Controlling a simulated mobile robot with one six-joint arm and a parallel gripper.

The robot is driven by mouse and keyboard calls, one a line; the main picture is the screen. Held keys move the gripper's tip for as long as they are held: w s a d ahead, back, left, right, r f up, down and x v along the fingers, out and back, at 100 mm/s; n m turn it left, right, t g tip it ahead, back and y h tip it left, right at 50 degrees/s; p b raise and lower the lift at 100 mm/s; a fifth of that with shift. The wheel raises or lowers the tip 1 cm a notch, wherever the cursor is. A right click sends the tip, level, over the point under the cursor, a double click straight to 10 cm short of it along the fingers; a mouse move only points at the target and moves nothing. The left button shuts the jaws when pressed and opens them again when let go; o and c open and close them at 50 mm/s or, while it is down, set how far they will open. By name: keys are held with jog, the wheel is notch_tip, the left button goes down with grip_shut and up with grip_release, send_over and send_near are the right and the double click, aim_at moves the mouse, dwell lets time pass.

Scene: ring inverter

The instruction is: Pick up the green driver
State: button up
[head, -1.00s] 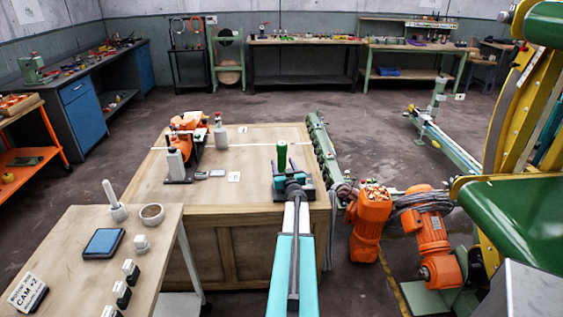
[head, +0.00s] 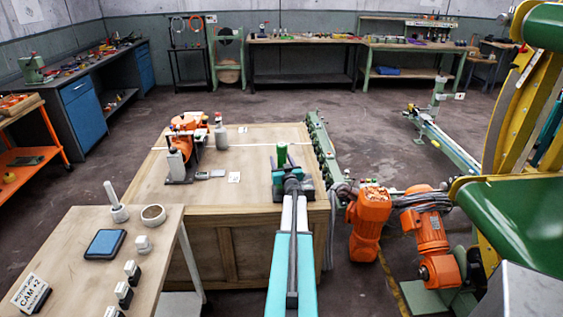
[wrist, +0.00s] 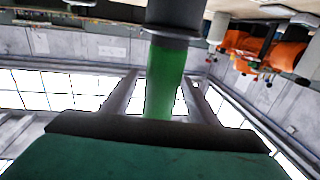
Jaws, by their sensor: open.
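The green driver (head: 281,154) stands upright at the front right of the wooden crate-like bench (head: 190,200), beyond the end of my arm in the head view. In the wrist view its green handle (wrist: 165,85) shows between my two fingers, with a dark grey collar at the top of the picture. My gripper (wrist: 160,80) is open, with a finger on each side of the handle and light visible in gaps on both sides. In the head view my arm and wrist hide the driver's lower part.
An orange machine with bottles (head: 188,145) stands at the back left of the bench. A dark holder (head: 305,190) sits beside the driver. A green rail (head: 320,148) runs along the right edge. Orange motors (head: 368,222) stand right of the bench. The bench's middle is mostly clear.

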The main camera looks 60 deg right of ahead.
jog(key=shift+x, duration=0.9)
jog(key=shift+r, duration=0.1)
jog(key=c, duration=1.3)
